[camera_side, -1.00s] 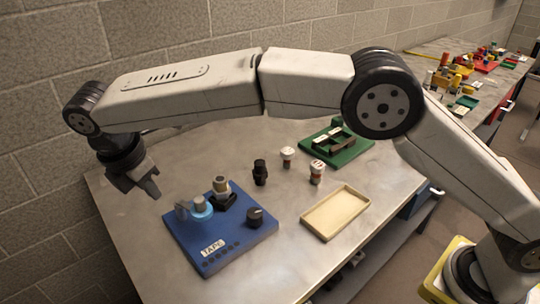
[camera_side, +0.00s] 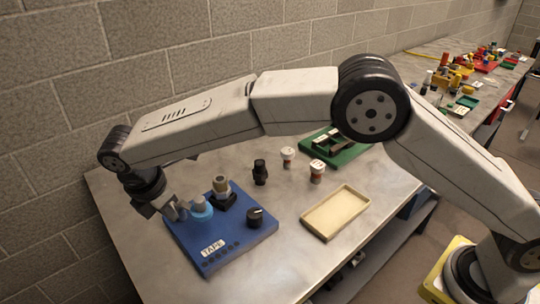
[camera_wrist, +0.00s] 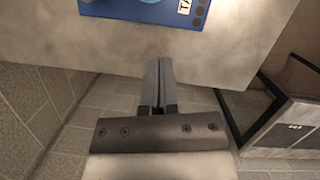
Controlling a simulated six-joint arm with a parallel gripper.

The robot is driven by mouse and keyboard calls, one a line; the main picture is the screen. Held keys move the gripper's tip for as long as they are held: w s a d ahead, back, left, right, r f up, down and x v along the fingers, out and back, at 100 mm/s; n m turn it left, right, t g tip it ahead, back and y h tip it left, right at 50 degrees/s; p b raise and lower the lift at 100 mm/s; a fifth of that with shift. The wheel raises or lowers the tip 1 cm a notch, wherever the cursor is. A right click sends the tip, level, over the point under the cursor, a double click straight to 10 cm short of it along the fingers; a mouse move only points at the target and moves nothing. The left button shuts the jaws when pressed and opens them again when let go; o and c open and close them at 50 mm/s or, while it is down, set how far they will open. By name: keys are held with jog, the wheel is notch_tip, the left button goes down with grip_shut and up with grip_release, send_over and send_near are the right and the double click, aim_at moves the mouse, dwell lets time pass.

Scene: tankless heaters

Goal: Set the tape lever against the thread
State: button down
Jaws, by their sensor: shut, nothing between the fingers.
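The blue board (camera_side: 232,247) labelled TAPE lies at the left of the table. On it is a light blue round part with a pale grey top (camera_side: 201,207), which I take to be the tape spool; the lever beside it is mostly hidden by my gripper. A tan fitting (camera_side: 221,184) stands in a black holder behind it; its thread is too small to make out. My gripper (camera_side: 181,213) is shut and empty, at the board's left edge, close beside the light blue part. I cannot tell whether they touch. In the wrist view, my shut fingers (camera_wrist: 158,66) show below the board's edge (camera_wrist: 140,12).
A black knob (camera_side: 255,217) stands on the board's right. A black fitting (camera_side: 260,172) and two white-and-red ones (camera_side: 317,171) stand behind. A tan tray (camera_side: 336,213) lies right, and a green board (camera_side: 348,154) at the back. The wall is close behind.

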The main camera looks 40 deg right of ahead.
aim_at(199, 201)
jog(key=shift+w+d+f, duration=0.2)
jog(key=shift+d+f, duration=0.15)
jog(key=shift+d, duration=0.4)
jog(key=shift+w+d+f, duration=0.2)
jog(key=shift+d+f, duration=0.15)
jog(key=shift+d, duration=0.35)
jog(key=shift+w+d+f, duration=0.2)
jog(key=shift+d+f, duration=0.15)
jog(key=shift+d, duration=0.4)
jog(key=shift+d+n, duration=0.55)
jog(key=shift+n, duration=0.15)
jog(key=shift+w+d+n+t, duration=0.1)
jog(key=shift+d+n+t, duration=0.2)
jog(key=shift+d+n, duration=0.55)
jog(key=n, duration=0.1)
jog(key=d+n, duration=0.1)
jog(key=shift+w+d+n+t+y, duration=0.25)
jog(key=shift+n+t+y, duration=0.05)
jog(key=shift+n+y, duration=0.1)
jog(key=shift+w+d+n, duration=0.75)
jog(key=shift+d+n, duration=0.3)
jog(key=shift+d, duration=0.05)
